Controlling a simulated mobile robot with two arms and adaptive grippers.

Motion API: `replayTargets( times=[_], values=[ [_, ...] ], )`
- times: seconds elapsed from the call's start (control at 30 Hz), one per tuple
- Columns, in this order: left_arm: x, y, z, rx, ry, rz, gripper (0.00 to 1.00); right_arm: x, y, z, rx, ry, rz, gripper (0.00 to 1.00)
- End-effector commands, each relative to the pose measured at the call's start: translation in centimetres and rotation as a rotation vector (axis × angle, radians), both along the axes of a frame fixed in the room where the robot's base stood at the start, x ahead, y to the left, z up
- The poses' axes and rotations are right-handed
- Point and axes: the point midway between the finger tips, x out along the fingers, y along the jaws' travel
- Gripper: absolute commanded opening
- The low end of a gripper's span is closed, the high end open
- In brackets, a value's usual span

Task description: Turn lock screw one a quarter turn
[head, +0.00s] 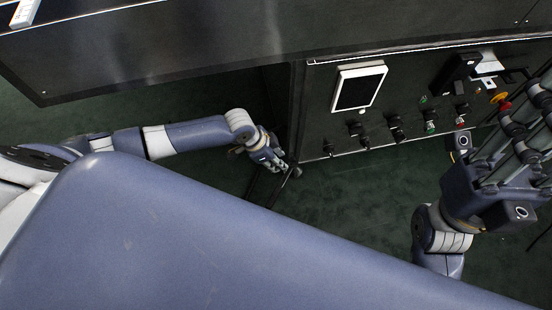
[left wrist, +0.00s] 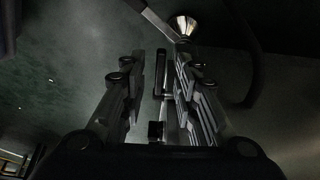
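In the head view my left gripper (head: 272,160) is low beside the edge of the dark machine, close to a small round knob (head: 296,171) on a thin bar. In the left wrist view the fingers of my left gripper (left wrist: 160,85) stand apart. A narrow dark upright piece (left wrist: 161,78) shows between them, with visible gaps at its sides. A shiny conical metal knob (left wrist: 183,27) with a lever lies beyond the fingertips. I cannot tell which part is lock screw one. My right gripper (head: 515,125) is at the right edge, partly cut off; its finger spacing is unclear.
A dark control panel (head: 410,95) with a white-framed screen (head: 360,88), several black knobs and a red-yellow stop button (head: 502,100) is at upper right. A dark metal housing (head: 150,50) spans the top left. Green floor (head: 350,205) is clear below the panel.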

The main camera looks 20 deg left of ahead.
Motion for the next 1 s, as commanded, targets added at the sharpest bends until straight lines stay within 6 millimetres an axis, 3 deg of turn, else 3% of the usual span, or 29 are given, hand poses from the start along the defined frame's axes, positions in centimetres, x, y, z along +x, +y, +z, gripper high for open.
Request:
replayTargets(
  times=[0.07, 0.17, 0.2, 0.83, 1.0],
  values=[
    [0.0, 0.0, 0.0, 0.000, 0.000, 0.000, 0.24, 0.0, 0.0, 0.0, 0.000, 0.000, 0.000, 0.30],
    [0.0, 0.0, 0.0, 0.000, 0.000, 0.000, 0.01, 0.0, 0.0, 0.0, 0.000, 0.000, 0.000, 0.30],
    [0.0, 0.0, 0.0, 0.000, 0.000, 0.000, 0.00, 0.0, 0.0, 0.0, 0.000, 0.000, 0.000, 0.30],
    [-0.3, 0.4, -1.1, -0.095, -0.063, 0.003, 0.00, 0.4, 0.2, -0.5, -0.008, -0.006, 0.001, 0.30],
    [-0.4, 0.5, -1.7, -0.158, -0.106, 0.002, 0.00, 0.3, 0.1, 0.6, -0.001, -0.068, -0.005, 0.30]
  ],
)
